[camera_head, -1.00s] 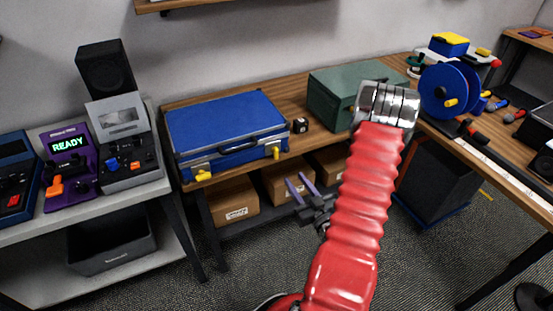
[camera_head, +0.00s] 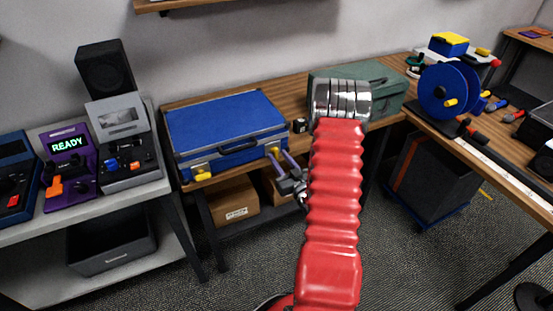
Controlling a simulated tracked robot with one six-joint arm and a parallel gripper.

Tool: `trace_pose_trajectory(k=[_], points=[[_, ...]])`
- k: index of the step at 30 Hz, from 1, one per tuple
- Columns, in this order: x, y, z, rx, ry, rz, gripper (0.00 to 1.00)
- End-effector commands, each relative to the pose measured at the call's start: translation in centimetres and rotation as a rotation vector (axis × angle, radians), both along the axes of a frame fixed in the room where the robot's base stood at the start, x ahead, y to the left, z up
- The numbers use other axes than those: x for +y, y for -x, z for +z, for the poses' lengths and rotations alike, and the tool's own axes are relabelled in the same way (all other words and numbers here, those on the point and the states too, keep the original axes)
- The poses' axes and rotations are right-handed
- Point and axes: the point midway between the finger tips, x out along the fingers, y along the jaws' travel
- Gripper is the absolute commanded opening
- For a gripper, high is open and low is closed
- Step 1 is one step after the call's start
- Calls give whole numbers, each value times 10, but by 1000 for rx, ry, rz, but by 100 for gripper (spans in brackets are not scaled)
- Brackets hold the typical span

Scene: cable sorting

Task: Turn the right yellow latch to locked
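A closed blue case (camera_head: 225,123) with a grey frame lies on the wooden bench. Its left yellow latch (camera_head: 202,176) shows at the front left. The right yellow latch (camera_head: 272,150) is at the front right, partly covered by my gripper; I cannot tell its exact turn. My gripper (camera_head: 278,157) has two purple fingers that stand apart, with nothing seen held between them. The fingertips are at the right latch in the picture, but I cannot tell whether they touch it.
A small black box (camera_head: 300,125) stands close right of the case. A green box (camera_head: 385,82) is behind my red arm. Cardboard boxes (camera_head: 234,203) sit on the shelf below. A blue reel (camera_head: 447,92) stands on the right bench. A purple device (camera_head: 68,172) reads READY at left.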

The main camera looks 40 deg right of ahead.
Motion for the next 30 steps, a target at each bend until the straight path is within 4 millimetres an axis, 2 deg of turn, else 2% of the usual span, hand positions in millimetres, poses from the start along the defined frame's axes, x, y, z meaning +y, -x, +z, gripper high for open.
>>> trace_pose_trajectory(k=[4,13,26,30], points=[[-2,-9,0,-1,-1,0,31],[-2,-10,0,0,-1,0,31],[-2,-10,0,0,-1,2,0],[-1,-10,0,0,-1,2,0]])
